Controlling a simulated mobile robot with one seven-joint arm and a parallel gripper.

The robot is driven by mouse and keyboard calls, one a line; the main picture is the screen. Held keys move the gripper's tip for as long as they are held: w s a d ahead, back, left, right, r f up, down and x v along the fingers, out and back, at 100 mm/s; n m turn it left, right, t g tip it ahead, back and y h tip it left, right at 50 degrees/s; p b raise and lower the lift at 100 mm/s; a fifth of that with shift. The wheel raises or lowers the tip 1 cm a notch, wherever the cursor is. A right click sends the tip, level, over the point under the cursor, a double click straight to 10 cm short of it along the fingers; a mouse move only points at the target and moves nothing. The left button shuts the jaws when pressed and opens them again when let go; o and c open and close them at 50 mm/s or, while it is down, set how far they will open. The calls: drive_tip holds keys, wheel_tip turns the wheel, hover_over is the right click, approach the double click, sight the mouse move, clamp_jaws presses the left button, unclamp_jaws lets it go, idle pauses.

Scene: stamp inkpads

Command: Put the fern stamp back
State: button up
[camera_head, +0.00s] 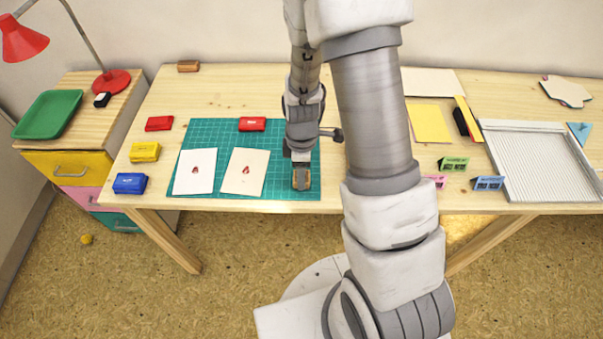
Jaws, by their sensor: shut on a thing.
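My gripper (301,166) points down over the right part of the green cutting mat (225,133), near the table's front edge. It is shut on a small tan and brown block (301,181), probably a stamp. Its design is not visible, so I cannot tell if it is the fern. I also cannot tell whether it touches the mat. Small folded cards in green (453,163), blue (488,183) and pink (440,181) stand at the right. The pink card is partly hidden by my arm. A white ribbed tray (537,160) lies beyond them.
Two paper sheets (194,183) (243,186) with red prints lie on the mat, beside a red inkpad (252,124). Red (158,123), yellow (145,152) and blue (130,183) pads line the left. Yellow paper (428,123) lies right of my arm, which hides the table's middle.

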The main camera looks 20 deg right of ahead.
drive_tip(key=shift+f, duration=0.1)
drive_tip(key=shift+f, duration=0.2)
drive_tip(key=o, duration=1.1)
drive_tip(key=shift+r, duration=0.15)
drive_tip(key=s+r+m+t+p, duration=0.1)
drive_tip(key=s+r+m+t, duration=0.2)
drive_tip(key=r, duration=1.1)
drive_tip(key=s+r+m+p, duration=0.1)
drive_tip(key=s+r+m, duration=0.3)
drive_tip(key=r, duration=0.9)
drive_tip(key=shift+s+r+m+t, duration=0.65)
drive_tip(key=shift+s+r+m, duration=1.1)
drive_tip(key=shift+m, duration=0.1)
drive_tip(key=shift+s+r+m+t, duration=0.65)
drive_tip(key=shift+s+r+m, duration=1.05)
drive_tip(key=shift+m, duration=0.15)
